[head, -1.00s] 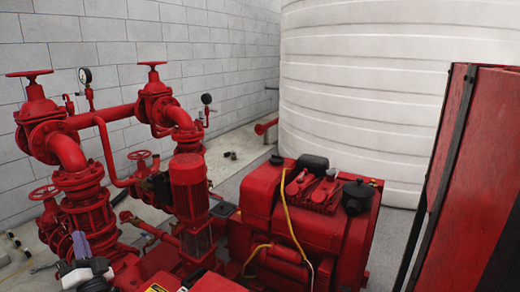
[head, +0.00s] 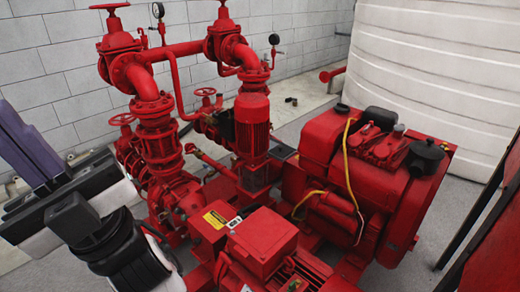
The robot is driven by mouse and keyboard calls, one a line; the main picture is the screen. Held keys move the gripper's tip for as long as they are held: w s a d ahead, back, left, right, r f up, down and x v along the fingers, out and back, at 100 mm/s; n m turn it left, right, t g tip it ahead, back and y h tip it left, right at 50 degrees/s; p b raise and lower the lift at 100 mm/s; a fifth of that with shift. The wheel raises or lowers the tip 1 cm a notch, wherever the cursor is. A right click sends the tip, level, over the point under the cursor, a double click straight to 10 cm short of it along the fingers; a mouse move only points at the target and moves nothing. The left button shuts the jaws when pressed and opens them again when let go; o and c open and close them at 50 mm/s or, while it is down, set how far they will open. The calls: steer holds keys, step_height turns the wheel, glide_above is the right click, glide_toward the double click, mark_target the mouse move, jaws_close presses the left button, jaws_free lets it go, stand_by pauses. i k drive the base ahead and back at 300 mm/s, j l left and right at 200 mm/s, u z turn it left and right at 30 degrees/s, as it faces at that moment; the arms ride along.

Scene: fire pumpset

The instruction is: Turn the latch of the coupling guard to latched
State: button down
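A red housing with a yellow warning label (head: 215,219) stands low at the front centre, between the pump and the engine. I take it for the coupling guard (head: 206,232), but cannot be sure. A small pale and dark fitting (head: 235,222) beside the label may be its latch; it is too small to tell its position. My gripper (head: 22,130) is at the left edge, with purple-grey fingers pointing up and left, well apart from the guard. Its fingers overlap in view and are partly cut off, so their opening is unclear. I see nothing held.
A red box (head: 262,240) stands right of the label. The red engine (head: 345,170) with a yellow cable is at right. Red pipes and valves (head: 150,120) rise behind. A white tank (head: 430,75) and a red panel (head: 500,235) bound the right side.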

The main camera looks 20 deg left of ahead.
mark_target(197, 242)
steer(key=u, duration=1.05)
